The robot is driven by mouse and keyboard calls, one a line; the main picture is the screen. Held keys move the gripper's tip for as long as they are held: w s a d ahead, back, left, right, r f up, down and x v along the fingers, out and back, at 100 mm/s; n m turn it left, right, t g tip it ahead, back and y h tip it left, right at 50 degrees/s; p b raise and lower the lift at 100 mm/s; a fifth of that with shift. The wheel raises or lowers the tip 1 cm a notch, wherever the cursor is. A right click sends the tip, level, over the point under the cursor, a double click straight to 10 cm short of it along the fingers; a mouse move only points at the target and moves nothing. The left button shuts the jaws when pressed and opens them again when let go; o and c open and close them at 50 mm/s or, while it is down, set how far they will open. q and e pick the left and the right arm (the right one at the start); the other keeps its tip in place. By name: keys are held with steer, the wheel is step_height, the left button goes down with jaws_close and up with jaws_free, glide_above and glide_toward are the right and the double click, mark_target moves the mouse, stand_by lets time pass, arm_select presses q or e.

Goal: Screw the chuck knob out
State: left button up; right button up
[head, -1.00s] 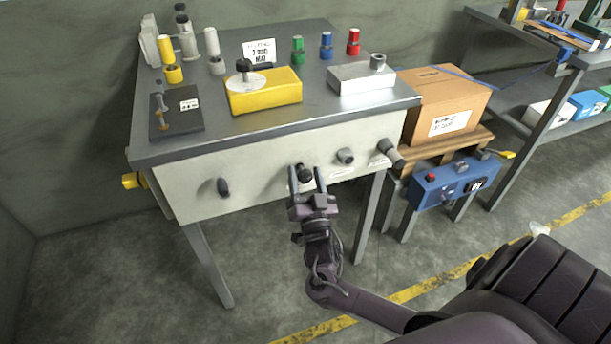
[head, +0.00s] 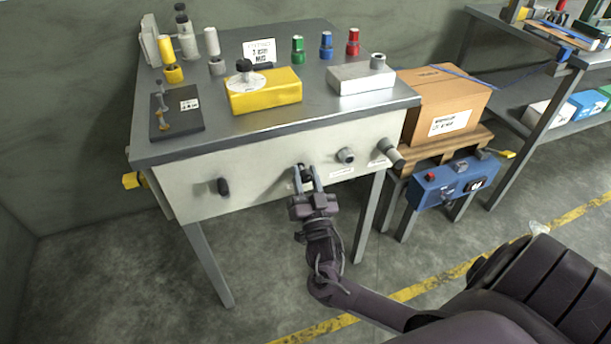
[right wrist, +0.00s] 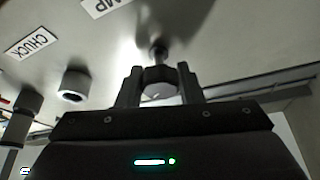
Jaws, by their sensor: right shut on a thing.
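My right gripper (head: 308,178) is at the front panel of the grey bench, its fingers shut on a dark round knob (head: 305,171). In the right wrist view this knob (right wrist: 158,79) sits between the two fingers. It stands off the panel on a thin dark stem. A CHUCK label (right wrist: 31,44) and a cut-off label ending in MP are on the panel; which knob each belongs to I cannot tell. A grey knob (head: 345,155) and a larger grey knob (head: 387,151) are to the right. My left gripper is not in view.
A dark knob (head: 223,187) is on the panel's left. The bench top (head: 215,132) holds a yellow block (head: 275,97), a pale block (head: 350,79) and coloured knobs. A cardboard box (head: 437,100) and a blue unit (head: 452,183) stand right. The floor in front is bare.

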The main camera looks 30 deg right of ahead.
steer(key=n+y, duration=0.1)
steer(key=n, duration=0.2)
steer(key=n+t+y+p, duration=0.1)
steer(key=n+y, duration=0.1)
steer(key=shift+r+n, duration=0.1)
steer(key=shift+n, duration=0.3)
steer(key=n+y+p, duration=0.2)
steer(key=n, duration=0.2)
steer(key=n+y+p, duration=0.2)
steer(key=n, duration=0.3)
steer(key=shift+y, duration=0.3)
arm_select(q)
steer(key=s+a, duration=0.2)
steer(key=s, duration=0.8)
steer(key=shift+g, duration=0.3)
arm_select(e)
steer(key=shift+n+y, duration=0.4)
steer(key=shift+n, duration=0.2)
steer(key=o, duration=1)
steer(key=shift+c, duration=0.2)
